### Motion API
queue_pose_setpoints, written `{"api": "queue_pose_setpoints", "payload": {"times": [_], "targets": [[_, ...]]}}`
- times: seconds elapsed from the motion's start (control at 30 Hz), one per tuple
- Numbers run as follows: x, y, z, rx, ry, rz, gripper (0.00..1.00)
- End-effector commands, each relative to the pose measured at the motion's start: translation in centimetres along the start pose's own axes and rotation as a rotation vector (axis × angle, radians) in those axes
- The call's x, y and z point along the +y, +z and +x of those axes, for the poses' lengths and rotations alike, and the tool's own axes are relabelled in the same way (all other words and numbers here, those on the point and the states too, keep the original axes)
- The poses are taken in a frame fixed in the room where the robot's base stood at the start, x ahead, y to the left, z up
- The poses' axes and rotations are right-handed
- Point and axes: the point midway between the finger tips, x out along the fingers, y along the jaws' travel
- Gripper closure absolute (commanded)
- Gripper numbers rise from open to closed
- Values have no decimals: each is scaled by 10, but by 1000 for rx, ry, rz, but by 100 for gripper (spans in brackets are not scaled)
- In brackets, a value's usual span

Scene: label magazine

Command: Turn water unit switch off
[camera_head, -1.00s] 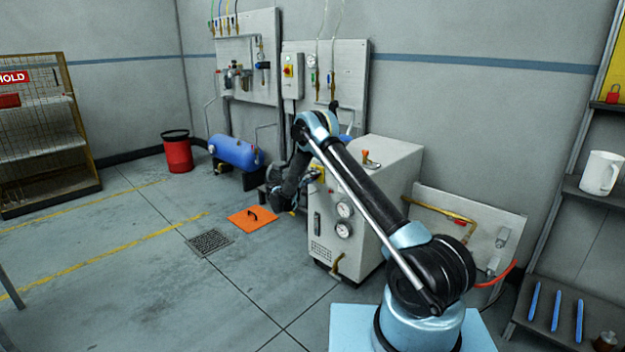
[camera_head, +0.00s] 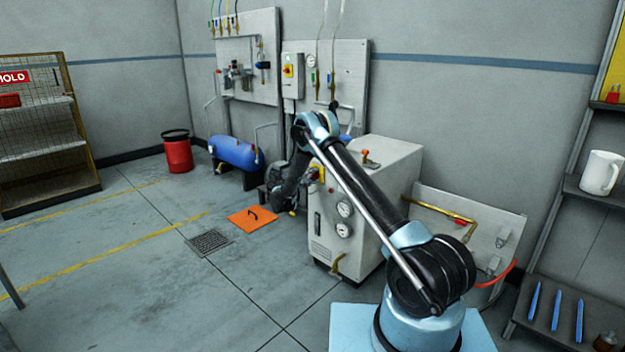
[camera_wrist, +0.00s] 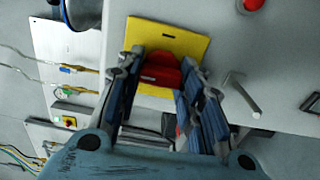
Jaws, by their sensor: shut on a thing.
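The water unit is a white cabinet (camera_head: 398,170) with two round gauges on its front. Its switch is a red knob (camera_wrist: 160,72) on a yellow plate (camera_wrist: 190,45) in the wrist view. The plate also shows in the head view (camera_head: 319,172), partly behind my arm. My gripper (camera_wrist: 163,66) has its two fingers on either side of the red knob and is shut on it. In the head view my arm mostly hides the gripper. I cannot tell the knob's turn position from these frames.
A grey rod-like handle (camera_wrist: 243,96) sticks out right of the plate in the wrist view. A blue tank (camera_head: 235,152) and an orange floor plate (camera_head: 252,219) lie left of the cabinet. A red bin (camera_head: 177,152) stands farther back. The floor at left is open.

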Motion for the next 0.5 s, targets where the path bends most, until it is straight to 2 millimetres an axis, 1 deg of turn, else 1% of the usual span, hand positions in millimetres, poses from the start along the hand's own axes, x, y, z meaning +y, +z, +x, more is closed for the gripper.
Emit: {"api": "queue_pose_setpoints", "payload": {"times": [0.33, 0.37, 0.4, 0.43, 0.5], "targets": [[-1, -1, 0, 3, -3, -1, 90], [-1, -1, 0, 3, -3, -1, 61], [-1, -1, 0, 3, -2, -1, 52], [-1, -1, 0, 2, -2, -1, 45], [-1, -1, 0, 2, -2, -1, 45]]}}
